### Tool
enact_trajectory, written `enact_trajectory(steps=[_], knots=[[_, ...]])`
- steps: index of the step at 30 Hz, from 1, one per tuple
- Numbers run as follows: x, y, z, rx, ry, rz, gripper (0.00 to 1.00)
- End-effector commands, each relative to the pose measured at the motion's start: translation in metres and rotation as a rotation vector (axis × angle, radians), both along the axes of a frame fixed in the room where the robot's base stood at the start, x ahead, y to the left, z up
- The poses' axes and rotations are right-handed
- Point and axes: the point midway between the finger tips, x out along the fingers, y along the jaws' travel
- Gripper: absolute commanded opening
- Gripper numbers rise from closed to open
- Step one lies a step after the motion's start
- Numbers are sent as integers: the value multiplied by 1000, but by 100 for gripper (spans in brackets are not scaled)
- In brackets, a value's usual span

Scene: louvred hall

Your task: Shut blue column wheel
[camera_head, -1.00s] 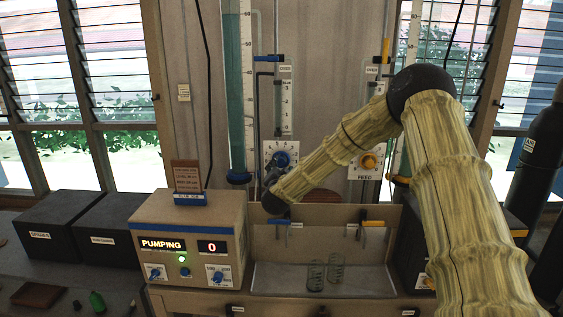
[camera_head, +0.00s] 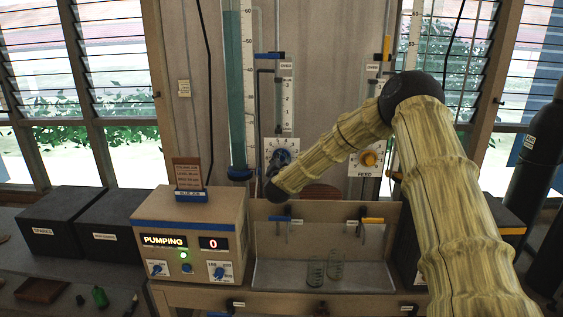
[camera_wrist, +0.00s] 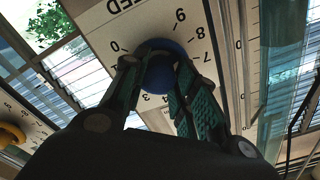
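The blue wheel (camera_head: 281,157) sits on a white numbered dial plate on the back wall, below the left, blue-marked tube. In the wrist view the blue wheel (camera_wrist: 158,76) lies between the two fingers of my gripper (camera_wrist: 165,58), on a plate lettered FEED with figures round it. The fingers appear closed against its sides. In the head view my gripper (camera_head: 272,180) is a small dark shape just below left of the wheel, partly hidden by my forearm. The tall blue-filled column (camera_head: 236,90) stands left of the wheel, its liquid near the top.
A yellow wheel (camera_head: 368,158) on another FEED plate is to the right. A pump box (camera_head: 190,240) reading PUMPING and 0 stands below left. Two blue-and-yellow-handled taps (camera_head: 285,219) (camera_head: 372,220) hang over a tray with glass beakers (camera_head: 316,270). Black boxes (camera_head: 70,225) stand left.

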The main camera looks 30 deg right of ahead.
Motion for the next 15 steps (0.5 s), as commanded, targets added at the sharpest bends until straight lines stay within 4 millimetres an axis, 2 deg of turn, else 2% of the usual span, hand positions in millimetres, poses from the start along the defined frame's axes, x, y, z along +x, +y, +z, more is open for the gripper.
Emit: enact_trajectory(steps=[15], knots=[[-1, -1, -4, 75, -44, -2, 5]])
